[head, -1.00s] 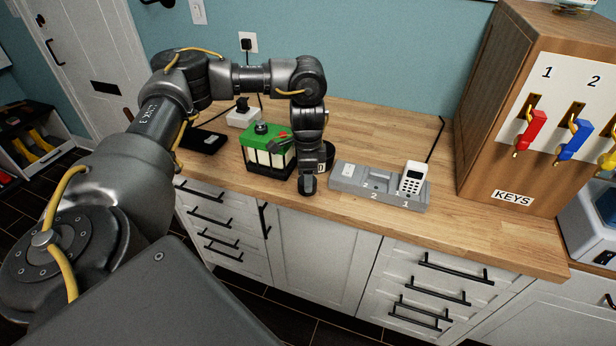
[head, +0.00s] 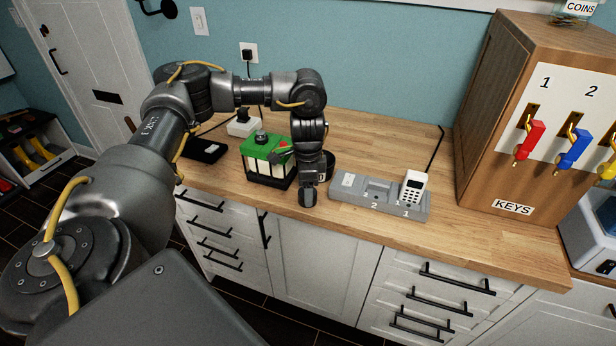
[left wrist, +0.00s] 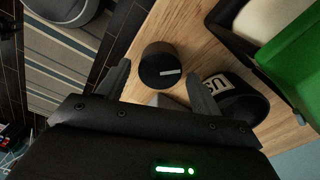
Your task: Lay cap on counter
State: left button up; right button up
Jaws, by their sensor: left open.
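A short, dark round piece with a white line on its top, which looks like the cap (left wrist: 160,65), stands on the wooden counter (left wrist: 150,35) in the left wrist view. My left gripper (head: 308,190) is over the front part of the counter, right of the green-topped box. In the left wrist view its two fingers (left wrist: 157,76) are spread apart, one on each side of the cap, with gaps showing. In the head view the wrist and fingers hide most of the cap. My right gripper is not in view.
The green-topped box (head: 266,155) and a dark round holder with white lettering (left wrist: 240,100) sit close to the gripper. A grey dock with a white handset (head: 413,187) is to the right, before the wooden key cabinet (head: 510,110). The counter's front edge is near.

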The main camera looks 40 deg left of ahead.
pick_arm(q)
notch_tip(320, 180, up, 12)
jog(key=shift+p, duration=0.4)
dwell(0.4)
